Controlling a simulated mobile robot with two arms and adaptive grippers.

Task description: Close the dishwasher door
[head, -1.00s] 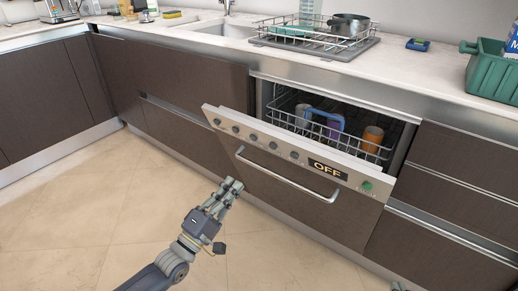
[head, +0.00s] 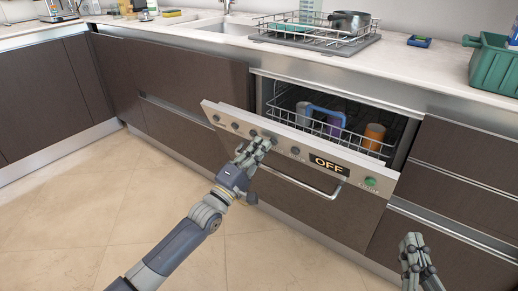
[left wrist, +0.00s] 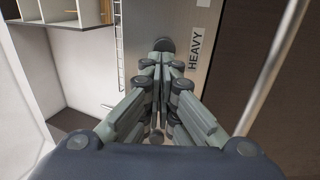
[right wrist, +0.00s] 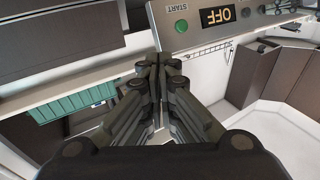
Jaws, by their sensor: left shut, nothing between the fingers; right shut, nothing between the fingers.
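The dishwasher door (head: 310,210) is partly open, tilted out at the top, with a knobbed control panel and an OFF display (head: 328,164). The panel also shows in the right wrist view (right wrist: 240,14). A bar handle (head: 290,181) runs below the panel. My left gripper (head: 262,143) is shut and empty, in front of the panel's left half; the left wrist view shows its fingers (left wrist: 162,55) over the panel, but I cannot tell whether they touch. My right gripper (head: 411,241) is shut and empty, to the right of the door, in front of the drawers.
Inside the dishwasher, the upper rack (head: 345,140) holds an orange cup (head: 374,136) and other dishes. Drawers (head: 465,175) stand to the right. The counter above bears a dish rack (head: 290,30), a pot (head: 349,22) and a green crate (head: 490,65). The floor (head: 90,215) in front is clear.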

